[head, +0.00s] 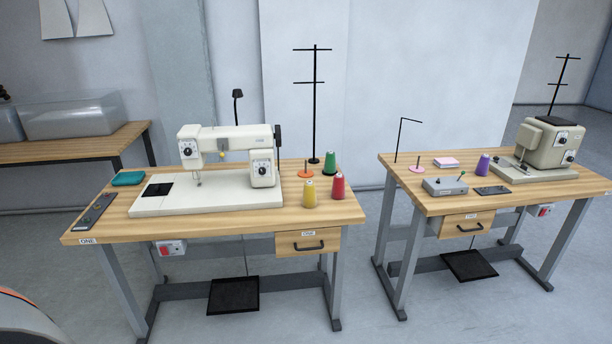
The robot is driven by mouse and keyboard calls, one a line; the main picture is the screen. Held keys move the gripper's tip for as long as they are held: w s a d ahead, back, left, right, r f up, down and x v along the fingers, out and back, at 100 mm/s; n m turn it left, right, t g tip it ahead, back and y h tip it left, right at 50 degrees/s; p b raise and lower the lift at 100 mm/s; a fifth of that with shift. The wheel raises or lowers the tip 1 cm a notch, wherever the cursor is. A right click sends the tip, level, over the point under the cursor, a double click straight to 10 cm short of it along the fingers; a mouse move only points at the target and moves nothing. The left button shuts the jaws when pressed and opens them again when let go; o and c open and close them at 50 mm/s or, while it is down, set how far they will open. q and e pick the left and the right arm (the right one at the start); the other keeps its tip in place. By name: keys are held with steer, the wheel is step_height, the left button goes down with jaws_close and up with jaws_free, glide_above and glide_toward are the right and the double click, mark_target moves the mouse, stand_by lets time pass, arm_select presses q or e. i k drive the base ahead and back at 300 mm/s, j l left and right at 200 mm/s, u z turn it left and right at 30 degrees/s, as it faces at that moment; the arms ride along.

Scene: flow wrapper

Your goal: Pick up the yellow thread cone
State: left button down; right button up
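The yellow thread cone (309,195) stands upright on the table labelled ONE (240,226), near its front right part. A red cone (338,187) stands close on its right. A green cone (329,163) stands behind them. An orange spool disc with a pin (305,172) is behind the yellow cone. Neither of my grippers shows in the head view.
A white sewing machine (225,168) stands left of the cones, and a black thread stand (315,110) rises behind them. A second table (425,205) with a purple cone (482,164) and another machine (548,143) is at right. Floor shows between the tables.

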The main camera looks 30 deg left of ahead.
mark_target(309, 198)
steer(key=i+u, duration=0.15)
steer(key=u, duration=0.45)
steer(key=i+l+u, duration=0.55)
steer(key=l, duration=0.3)
